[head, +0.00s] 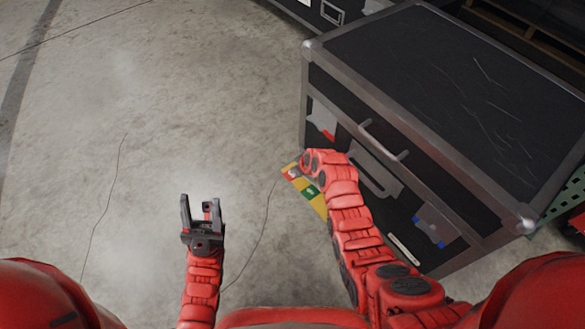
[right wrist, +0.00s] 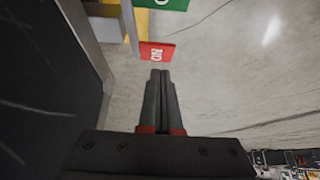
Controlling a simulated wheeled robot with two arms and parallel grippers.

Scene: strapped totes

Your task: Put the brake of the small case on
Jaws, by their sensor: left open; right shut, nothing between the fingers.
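A black case (head: 445,75) with metal edges stands at the right in the head view. At its foot lies a yellow part (head: 318,204) with a green label (head: 311,191) and a red end, partly covered by my right arm. In the right wrist view a red tab (right wrist: 156,52) with white letters, seemingly ON upside down, shows beside a green label (right wrist: 165,4). My right gripper (right wrist: 161,73) is shut and empty, its tips just short of the red tab in the picture; contact is unclear. My left gripper (head: 201,205) is open and empty over the floor.
The case front has a handle (head: 383,140) and latch plates. Another dark case (head: 300,8) stands at the top edge. A green perforated part (head: 562,195) is at the right. The concrete floor on the left is clear.

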